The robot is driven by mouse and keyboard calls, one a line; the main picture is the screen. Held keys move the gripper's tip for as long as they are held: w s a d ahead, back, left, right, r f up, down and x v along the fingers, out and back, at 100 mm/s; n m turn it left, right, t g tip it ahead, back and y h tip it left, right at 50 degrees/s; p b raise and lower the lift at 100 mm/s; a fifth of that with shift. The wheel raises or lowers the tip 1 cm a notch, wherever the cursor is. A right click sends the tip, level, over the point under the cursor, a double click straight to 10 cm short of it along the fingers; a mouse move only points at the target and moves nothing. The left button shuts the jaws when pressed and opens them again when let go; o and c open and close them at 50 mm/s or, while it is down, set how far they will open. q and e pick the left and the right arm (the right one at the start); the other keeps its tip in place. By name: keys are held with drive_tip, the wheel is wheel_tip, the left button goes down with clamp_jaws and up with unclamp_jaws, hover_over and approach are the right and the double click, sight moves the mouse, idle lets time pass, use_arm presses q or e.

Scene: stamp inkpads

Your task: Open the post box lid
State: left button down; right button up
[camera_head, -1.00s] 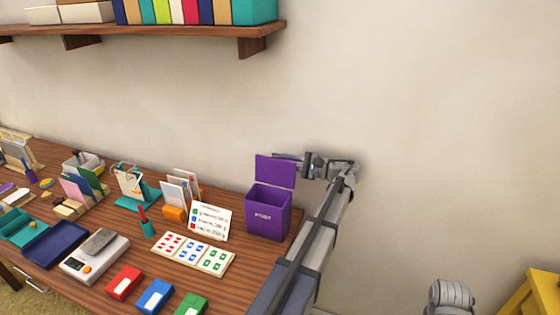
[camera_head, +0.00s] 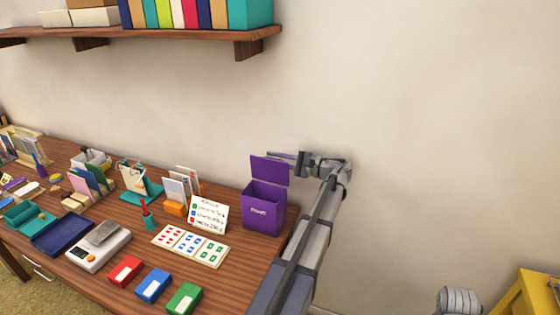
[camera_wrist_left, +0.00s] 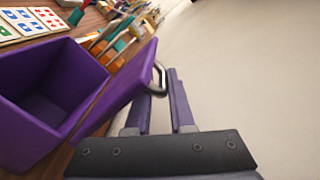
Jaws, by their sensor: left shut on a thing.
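The purple post box (camera_head: 263,213) stands on the right end of the wooden table with its top open. Its purple lid (camera_head: 270,171) stands raised at the back rim. My left gripper (camera_head: 283,156) is behind the lid's top edge, its arm reaching around the box's right side. In the left wrist view, the empty-looking inside of the post box (camera_wrist_left: 40,100) is at left, and the tilted lid (camera_wrist_left: 118,92) carries a metal handle (camera_wrist_left: 160,80). My left gripper (camera_wrist_left: 160,100) is shut on this handle, which sits between its fingers. My right gripper is not seen.
Red, blue and green (camera_head: 184,299) inkpads are near the front edge. The wall (camera_head: 420,130) is close behind. A wooden shelf (camera_head: 150,40) hangs above.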

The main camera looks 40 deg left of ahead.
use_arm(q)
drive_tip(key=shift+w+a+r, duration=0.1)
drive_tip(key=shift+w+r, duration=0.05)
drive_tip(key=shift+r, duration=0.05)
drive_tip(key=c, duration=1.2)
unclamp_jaws()
drive_tip(key=shift+c, duration=0.2)
drive_tip(key=shift+o, duration=1.4)
drive_tip(key=shift+r, duration=0.1)
drive_tip(key=shift+o, duration=0.2)
drive_tip(key=v, duration=0.8)
drive_tip(key=shift+s, duration=0.2)
